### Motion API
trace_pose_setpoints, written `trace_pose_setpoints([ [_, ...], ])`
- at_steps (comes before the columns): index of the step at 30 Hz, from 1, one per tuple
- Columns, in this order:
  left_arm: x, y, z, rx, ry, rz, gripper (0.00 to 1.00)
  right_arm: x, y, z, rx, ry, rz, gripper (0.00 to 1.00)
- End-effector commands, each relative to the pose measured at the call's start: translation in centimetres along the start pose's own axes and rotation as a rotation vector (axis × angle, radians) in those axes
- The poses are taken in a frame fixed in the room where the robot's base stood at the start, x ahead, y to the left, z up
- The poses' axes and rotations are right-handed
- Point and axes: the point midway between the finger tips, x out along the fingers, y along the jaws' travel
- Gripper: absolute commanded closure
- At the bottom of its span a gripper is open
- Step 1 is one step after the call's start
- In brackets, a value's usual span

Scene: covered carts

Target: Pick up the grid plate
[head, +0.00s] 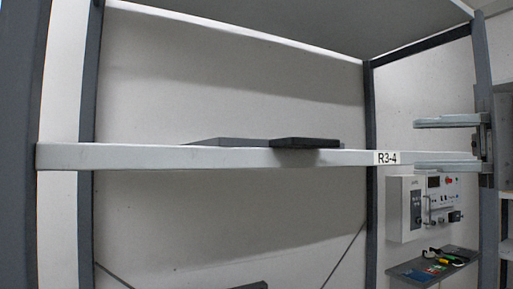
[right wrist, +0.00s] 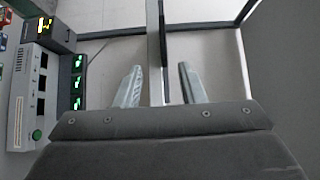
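Two flat pieces lie at the front edge of the shelf in the head view: a thin grey one (head: 228,142) and a darker, thicker one (head: 305,143) to its right. Both are seen nearly edge-on, with no grid pattern visible, so I cannot tell which is the grid plate. My right gripper (head: 416,144) is to the right of both, at about shelf height, with its fingers apart and empty. The right wrist view also shows the open fingers (right wrist: 160,70), with a grey bar showing between them. My left gripper is not in view.
The shelf's front beam (head: 150,156) bears the label R3-4 (head: 387,158). Dark uprights (head: 370,210) stand at its sides, and another shelf is overhead. A control box (head: 408,208) hangs on the right wall above a small ledge (head: 410,272) with tools.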

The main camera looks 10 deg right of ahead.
Motion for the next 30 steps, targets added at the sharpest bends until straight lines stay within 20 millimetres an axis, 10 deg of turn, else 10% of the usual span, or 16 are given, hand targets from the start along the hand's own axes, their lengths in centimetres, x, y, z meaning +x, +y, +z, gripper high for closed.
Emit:
trace_pose_setpoints([
  [30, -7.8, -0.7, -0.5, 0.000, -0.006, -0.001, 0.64, 11.6, -0.2, 0.0, 0.005, -0.005, -0.003, 0.64],
])
